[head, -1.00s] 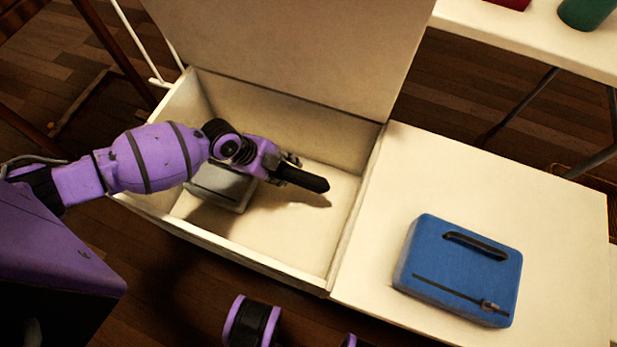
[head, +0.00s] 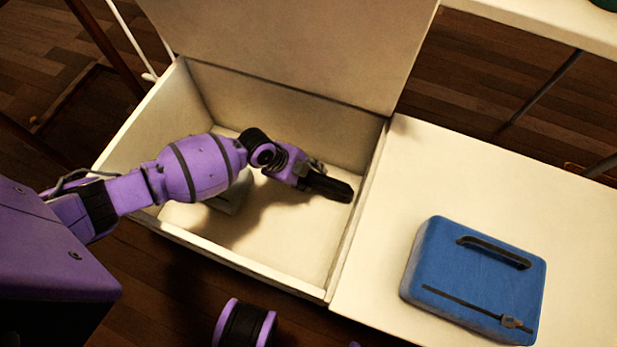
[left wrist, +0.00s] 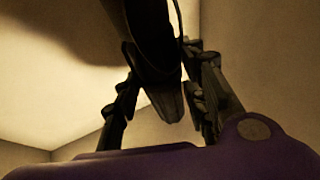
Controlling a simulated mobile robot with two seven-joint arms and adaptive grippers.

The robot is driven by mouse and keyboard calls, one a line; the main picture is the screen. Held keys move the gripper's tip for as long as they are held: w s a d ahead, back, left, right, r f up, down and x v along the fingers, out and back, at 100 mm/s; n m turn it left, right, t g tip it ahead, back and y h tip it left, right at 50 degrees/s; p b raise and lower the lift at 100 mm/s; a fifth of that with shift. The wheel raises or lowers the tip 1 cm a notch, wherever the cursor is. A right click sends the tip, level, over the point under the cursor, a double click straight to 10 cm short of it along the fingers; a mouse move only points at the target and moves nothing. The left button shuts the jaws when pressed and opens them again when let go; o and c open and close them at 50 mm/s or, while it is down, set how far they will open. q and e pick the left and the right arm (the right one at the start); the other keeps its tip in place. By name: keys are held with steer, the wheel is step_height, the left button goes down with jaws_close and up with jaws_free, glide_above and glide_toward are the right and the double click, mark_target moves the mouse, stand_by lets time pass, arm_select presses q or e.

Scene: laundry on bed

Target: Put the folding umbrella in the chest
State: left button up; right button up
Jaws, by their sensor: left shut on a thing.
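The black folding umbrella (head: 330,187) is in my left gripper (head: 312,176), over the inside of the open chest (head: 345,250). In the left wrist view, the two fingers of my left gripper (left wrist: 162,95) stand on either side of the dark umbrella (left wrist: 150,40). The umbrella points to the right, near the chest's right inner wall. Its shadow falls on the chest floor, and I cannot tell the exact gap. The chest lid (head: 290,45) stands raised at the back. My right gripper does not show clearly.
A grey item (head: 232,195) lies inside the chest at the left, partly hidden by my left arm. A blue case (head: 475,280) with a black handle lies on the cream surface (head: 430,170) right of the chest. A white table (head: 545,20) stands at the back right.

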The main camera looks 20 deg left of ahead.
mark_target(308, 181)
arm_select(q)
step_height(308, 181, down, 3)
steer(key=shift+f+b, duration=0.1)
steer(key=shift+b, duration=0.4)
steer(key=o, duration=1.4)
